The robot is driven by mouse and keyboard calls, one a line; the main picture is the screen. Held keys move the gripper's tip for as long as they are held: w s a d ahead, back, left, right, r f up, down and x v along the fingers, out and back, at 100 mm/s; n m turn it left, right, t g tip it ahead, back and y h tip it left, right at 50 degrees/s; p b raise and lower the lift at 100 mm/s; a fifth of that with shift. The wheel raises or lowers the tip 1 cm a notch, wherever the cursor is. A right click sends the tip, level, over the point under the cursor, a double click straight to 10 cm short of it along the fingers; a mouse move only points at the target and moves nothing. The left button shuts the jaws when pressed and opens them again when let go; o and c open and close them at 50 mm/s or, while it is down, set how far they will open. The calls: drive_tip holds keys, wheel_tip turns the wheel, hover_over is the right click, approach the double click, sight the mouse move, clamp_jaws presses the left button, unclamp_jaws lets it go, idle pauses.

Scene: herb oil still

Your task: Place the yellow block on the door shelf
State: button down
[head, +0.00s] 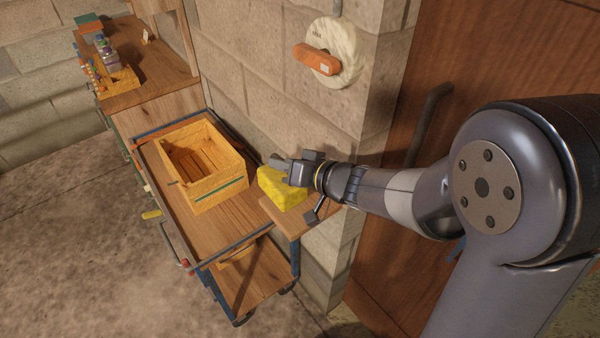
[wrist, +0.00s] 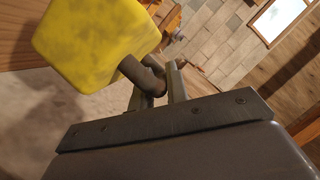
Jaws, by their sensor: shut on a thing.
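The yellow block (head: 283,193) is at the wall corner beside the door, over the left part of a small wooden shelf (head: 306,222). I cannot tell if it touches the shelf. My gripper (head: 279,168) is at the block's upper side. In the wrist view the block (wrist: 90,40) has a dark curved handle (wrist: 143,73), and my gripper's fingers (wrist: 161,88) are closed around it. The block looks tilted in that view. The block and my arm hide part of the shelf.
A wooden trolley (head: 228,220) stands left of the shelf and carries an open wooden crate (head: 203,182). An orange-handled switch (head: 330,58) is on the block wall above. A brown door (head: 440,110) with a dark pull handle (head: 427,122) is behind my arm. Floor (head: 90,260) is clear at left.

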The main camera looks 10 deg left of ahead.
drive_tip(key=w+d+f, duration=0.1)
drive_tip(key=f, duration=0.1)
drive_tip(key=w+d+f, duration=0.1)
drive_tip(key=f, duration=0.1)
drive_tip(key=w+d+f, duration=0.1)
drive_tip(key=f, duration=0.2)
drive_tip(key=shift+w+b, duration=0.2)
drive_tip(key=shift+b, duration=0.1)
drive_tip(key=shift+a, duration=0.1)
drive_tip(key=c, duration=1.4)
unclamp_jaws()
drive_tip(key=v, duration=1.2)
